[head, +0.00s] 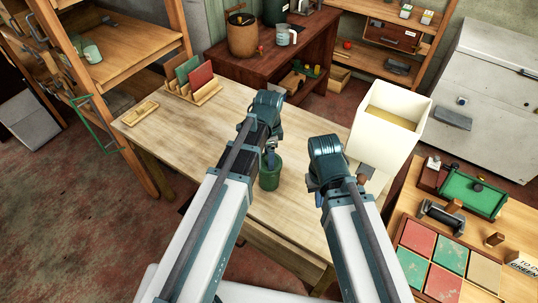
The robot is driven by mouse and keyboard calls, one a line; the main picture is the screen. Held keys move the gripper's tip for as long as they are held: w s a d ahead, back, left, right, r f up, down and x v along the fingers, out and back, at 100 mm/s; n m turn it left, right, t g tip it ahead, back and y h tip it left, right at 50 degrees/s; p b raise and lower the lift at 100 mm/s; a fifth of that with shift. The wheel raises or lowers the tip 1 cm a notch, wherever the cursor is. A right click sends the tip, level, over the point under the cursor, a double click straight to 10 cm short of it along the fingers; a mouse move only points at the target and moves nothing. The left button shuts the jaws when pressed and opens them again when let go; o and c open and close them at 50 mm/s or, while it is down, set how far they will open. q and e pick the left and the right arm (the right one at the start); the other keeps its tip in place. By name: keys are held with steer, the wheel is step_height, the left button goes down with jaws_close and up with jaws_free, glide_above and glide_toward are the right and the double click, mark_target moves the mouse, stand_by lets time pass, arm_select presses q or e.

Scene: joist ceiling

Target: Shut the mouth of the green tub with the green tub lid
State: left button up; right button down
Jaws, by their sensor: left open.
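The green tub (269,178) stands on the wooden table, near its front edge. My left gripper (269,150) is directly above and behind the tub in the picture, with its fingers pointing down close to the tub's top. It is open. The tub's mouth is partly hidden by this gripper, so I cannot tell whether anything lies on it. I cannot make out the green tub lid as a separate thing. My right gripper (335,188) is to the right of the tub, over the table's right part. Its fingers are mostly hidden by its own wrist.
The wooden table (215,140) is clear in the middle. A rack with coloured boards (194,82) and a small wooden tray (140,112) are at its far left. A tall cream bin (385,138) stands at the right. A side table with a green tray (474,194) is further right.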

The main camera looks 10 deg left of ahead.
arm_select(q)
step_height(320, 180, up, 14)
steer(key=p, duration=1.3)
steer(key=shift+p, duration=0.3)
steer(key=shift+f, duration=0.15)
step_height(320, 180, up, 4)
steer(key=p, duration=0.4)
steer(key=s+d+f+n+b, duration=0.2)
steer(key=s+f+n+b, duration=0.3)
steer(key=s, duration=0.2)
steer(key=s+d+f+n+y+b, duration=0.1)
steer(key=s+d+f+n+b, duration=0.2)
steer(key=s+f+n+b, duration=0.2)
steer(key=shift+s+d+f+b, duration=0.3)
steer(key=shift+s+f+b, duration=0.15)
steer(key=shift+s, duration=0.45)
